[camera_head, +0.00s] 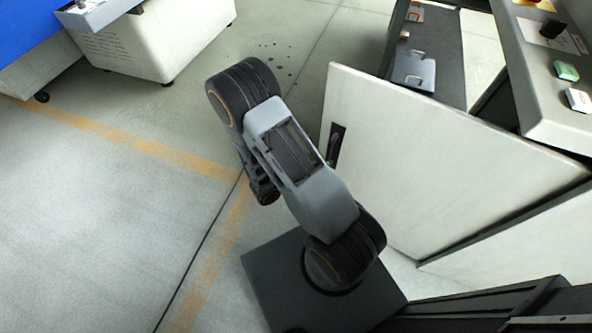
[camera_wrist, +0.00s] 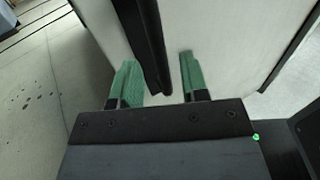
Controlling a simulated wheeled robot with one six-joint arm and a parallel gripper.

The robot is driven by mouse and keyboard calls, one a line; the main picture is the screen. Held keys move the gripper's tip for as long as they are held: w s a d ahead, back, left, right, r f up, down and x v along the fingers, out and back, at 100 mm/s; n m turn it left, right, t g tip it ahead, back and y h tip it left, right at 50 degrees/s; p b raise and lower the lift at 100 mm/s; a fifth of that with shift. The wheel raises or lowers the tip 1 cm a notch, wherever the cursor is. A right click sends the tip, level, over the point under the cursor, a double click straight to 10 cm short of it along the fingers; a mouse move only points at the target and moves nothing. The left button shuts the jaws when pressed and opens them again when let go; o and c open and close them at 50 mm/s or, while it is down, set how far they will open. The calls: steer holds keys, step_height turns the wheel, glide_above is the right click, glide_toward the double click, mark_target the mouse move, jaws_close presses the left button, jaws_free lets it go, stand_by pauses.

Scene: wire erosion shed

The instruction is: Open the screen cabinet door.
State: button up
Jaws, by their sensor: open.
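The screen cabinet door (camera_head: 430,165) is a plain off-white panel at the right of the head view. Its top edge stands apart from the grey console, with a dark gap behind, so it looks ajar. A black handle (camera_head: 336,145) sits in a dark plate near its left edge. In the wrist view the dark handle bar (camera_wrist: 152,45) reaches down between the green fingers of my gripper (camera_wrist: 158,72). The fingers are apart, one on each side of the bar, with visible gaps. My arm hides the gripper in the head view.
The console (camera_head: 540,95) with buttons overhangs at the right. A dark bench (camera_head: 440,50) with metal parts stands behind the door. A white machine (camera_head: 160,40) is at the upper left. The floor (camera_head: 100,210) left of the door is clear, with yellow lines.

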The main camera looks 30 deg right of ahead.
steer(key=a, duration=1)
steer(key=shift+s+p, duration=0.3)
steer(key=shift+p, duration=0.1)
